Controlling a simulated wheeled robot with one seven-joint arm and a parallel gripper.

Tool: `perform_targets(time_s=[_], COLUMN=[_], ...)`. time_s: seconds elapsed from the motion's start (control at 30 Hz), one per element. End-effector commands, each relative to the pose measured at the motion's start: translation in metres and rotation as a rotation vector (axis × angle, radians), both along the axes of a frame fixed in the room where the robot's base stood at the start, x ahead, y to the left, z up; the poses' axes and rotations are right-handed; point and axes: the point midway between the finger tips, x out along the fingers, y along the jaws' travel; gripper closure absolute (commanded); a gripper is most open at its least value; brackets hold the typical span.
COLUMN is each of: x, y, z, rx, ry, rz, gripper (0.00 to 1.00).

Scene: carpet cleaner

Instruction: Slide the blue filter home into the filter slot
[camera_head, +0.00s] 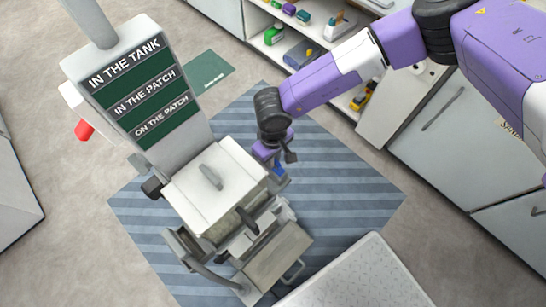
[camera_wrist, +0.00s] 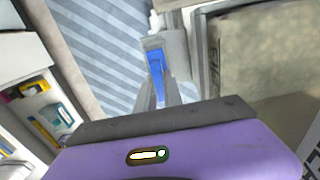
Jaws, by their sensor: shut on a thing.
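The blue filter (camera_wrist: 155,62) is between my gripper's fingertips (camera_wrist: 158,88) in the wrist view, and my gripper is shut on it. Its far end meets a light grey housing on the carpet cleaner's side; how deep it sits in the filter slot I cannot tell, as the slot opening is hidden. In the head view the filter shows as a small blue patch (camera_head: 279,170) below my gripper (camera_head: 281,160), at the right side of the carpet cleaner (camera_head: 215,185). The fingers are partly hidden there by my wrist.
The cleaner stands on a striped blue rug (camera_head: 345,190). A sign panel (camera_head: 138,80) rises at its back left. A shelf (camera_head: 350,100) with several bottles and cabinets (camera_head: 440,130) lies to the right. A pale grey surface (camera_head: 365,280) is at the bottom.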

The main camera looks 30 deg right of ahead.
Motion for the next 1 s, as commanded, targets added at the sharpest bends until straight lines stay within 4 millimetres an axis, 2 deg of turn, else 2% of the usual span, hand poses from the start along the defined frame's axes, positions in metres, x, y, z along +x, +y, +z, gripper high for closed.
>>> perform_targets(time_s=[0.7,0.73,0.83,1.0], x=[0.000,0.000,0.000,0.000], y=[0.000,0.000,0.000,0.000], z=[-0.017,-0.016,-0.016,-0.016], rx=[-0.001,-0.001,0.000,0.000], ry=[0.000,0.000,0.000,0.000], rz=[0.000,0.000,0.000,0.000], gripper=[1.00,0.82,0.63,0.63])
